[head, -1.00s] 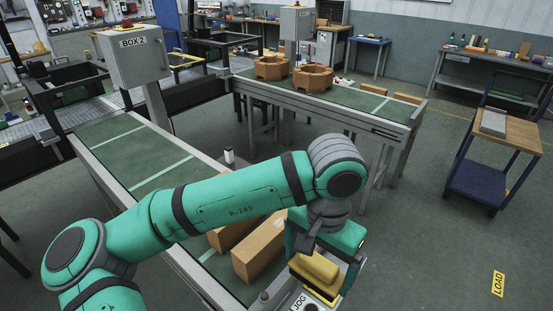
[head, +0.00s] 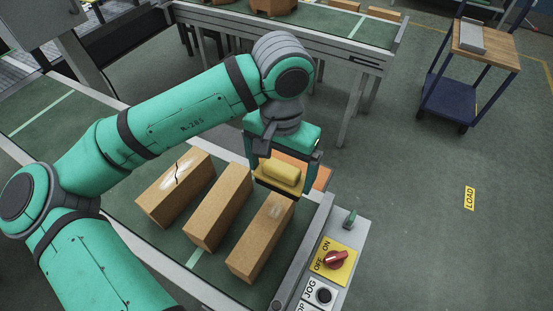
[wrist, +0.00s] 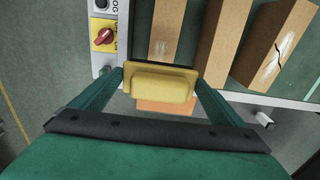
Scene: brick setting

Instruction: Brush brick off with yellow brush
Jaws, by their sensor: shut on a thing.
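My gripper (head: 284,168) is shut on the yellow brush (head: 283,173), which has a yellow handle on a flat base. It also shows between the fingers in the wrist view (wrist: 163,84). The brush is by the far end of the right brick (head: 258,242), which has a pale dusty patch on top. I cannot tell whether brush and brick touch. The dusty brick also shows in the wrist view (wrist: 165,30). A clean-looking middle brick (head: 217,208) and a left brick with a dark crack (head: 175,188) lie beside it on the green belt.
An orange block (head: 316,172) is partly hidden behind the brush. A control panel with a red switch (head: 336,259) stands right of the belt. A second conveyor (head: 330,50) runs behind, and a cart (head: 483,45) stands at back right on open floor.

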